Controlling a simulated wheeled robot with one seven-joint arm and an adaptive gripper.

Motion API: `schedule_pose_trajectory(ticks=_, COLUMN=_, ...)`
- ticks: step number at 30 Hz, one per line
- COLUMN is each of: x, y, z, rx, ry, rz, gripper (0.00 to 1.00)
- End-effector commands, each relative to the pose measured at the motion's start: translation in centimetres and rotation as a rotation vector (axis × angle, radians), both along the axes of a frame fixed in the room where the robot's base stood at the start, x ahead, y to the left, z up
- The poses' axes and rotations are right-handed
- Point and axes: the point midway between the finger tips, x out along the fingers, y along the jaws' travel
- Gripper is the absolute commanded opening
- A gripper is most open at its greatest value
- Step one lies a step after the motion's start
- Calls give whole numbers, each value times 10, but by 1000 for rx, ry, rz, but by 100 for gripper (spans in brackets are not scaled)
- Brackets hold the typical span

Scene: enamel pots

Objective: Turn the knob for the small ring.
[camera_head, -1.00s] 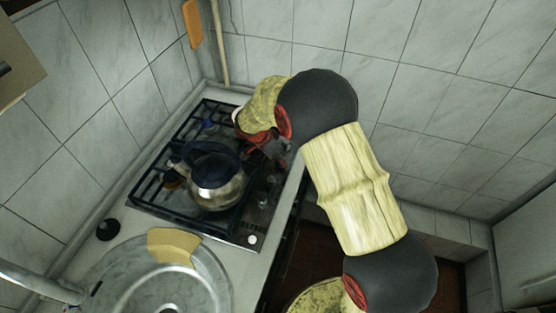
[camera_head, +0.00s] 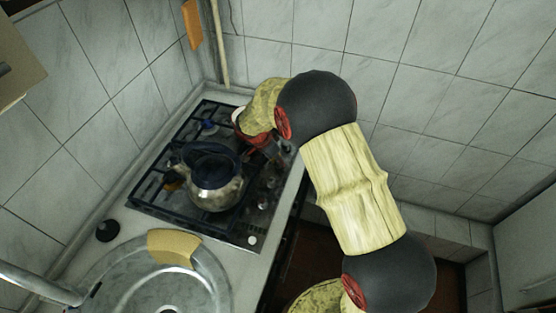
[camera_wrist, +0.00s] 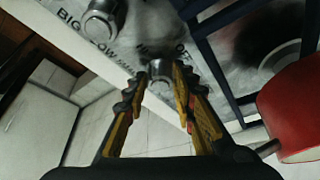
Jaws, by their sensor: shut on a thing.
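My gripper (camera_wrist: 160,82) has its two yellow-and-black fingers shut on a metal stove knob (camera_wrist: 158,72) in the wrist view. Partly readable lettering, ending in "OFF", is printed beside this knob. Another metal knob (camera_wrist: 102,24) is at the upper left, near the word "BIG". I cannot read a small-ring label. In the head view my gripper (camera_head: 280,152) is at the right edge of the gas stove (camera_head: 232,232), partly hidden by my arm. Other knobs (camera_head: 264,200) run along that edge.
A kettle (camera_head: 222,191) stands on the stove, left of my gripper. A red pot (camera_head: 246,137), also in the wrist view (camera_wrist: 296,108), is close beside my gripper. A sink (camera_head: 130,285) with a yellow sponge-like block (camera_head: 173,248) is in front. Tiled walls enclose the corner.

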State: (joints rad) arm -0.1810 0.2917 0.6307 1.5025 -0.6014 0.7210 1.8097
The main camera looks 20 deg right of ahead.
Motion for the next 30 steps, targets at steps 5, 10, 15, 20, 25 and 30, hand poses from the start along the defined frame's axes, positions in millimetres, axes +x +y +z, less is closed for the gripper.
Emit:
schedule_pose_trajectory(ticks=5, x=0, y=0, z=0, rx=0, ry=-1, rz=0, gripper=1)
schedule_pose_trajectory(ticks=10, x=0, y=0, z=0, rx=1, ry=-2, rz=13, gripper=1)
schedule_pose_trajectory(ticks=15, x=0, y=0, z=0, rx=1, ry=-2, rz=67, gripper=1)
schedule_pose_trajectory(ticks=20, x=-1, y=0, z=-2, rx=1, ry=-3, rz=168, gripper=1)
schedule_pose_trajectory(ticks=25, x=-2, y=-2, z=-1, rx=1, ry=-4, rz=315, gripper=1)
schedule_pose_trajectory(ticks=30, x=-2, y=-2, z=0, rx=1, ry=-3, rz=479, gripper=1)
